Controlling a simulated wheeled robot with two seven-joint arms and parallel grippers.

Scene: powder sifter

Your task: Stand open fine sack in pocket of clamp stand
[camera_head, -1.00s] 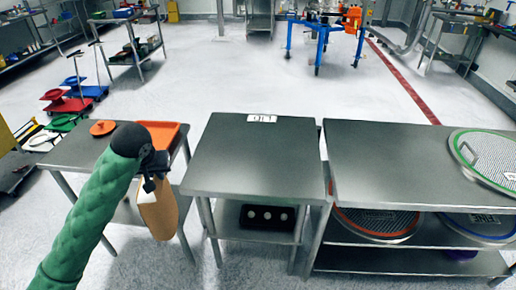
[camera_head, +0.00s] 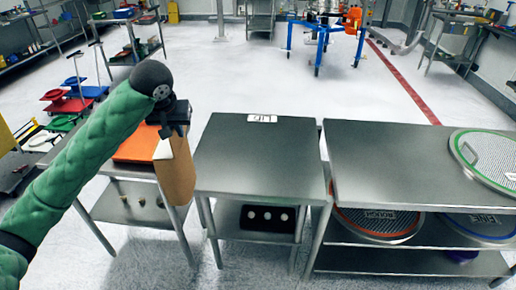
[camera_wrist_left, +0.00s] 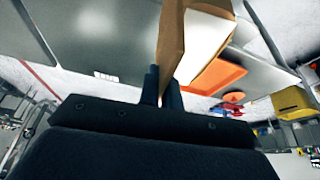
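My left gripper (camera_head: 174,128) is shut on the top of a brown paper sack (camera_head: 178,180) with a white patch. The sack hangs roughly upright below the gripper, in front of the left side table and near the left edge of the middle table. In the left wrist view the sack (camera_wrist_left: 171,40) is pinched between the two black fingers (camera_wrist_left: 162,88). Whether its mouth is open cannot be told. I cannot pick out a clamp stand with a pocket in these views. My right gripper is not in view.
The middle steel table (camera_head: 255,160) has a bare top except for a small white label (camera_head: 262,118). A black tray (camera_head: 268,218) sits on its lower shelf. An orange tray (camera_head: 135,148) lies on the left table. Round sieves (camera_head: 490,158) are on the right table.

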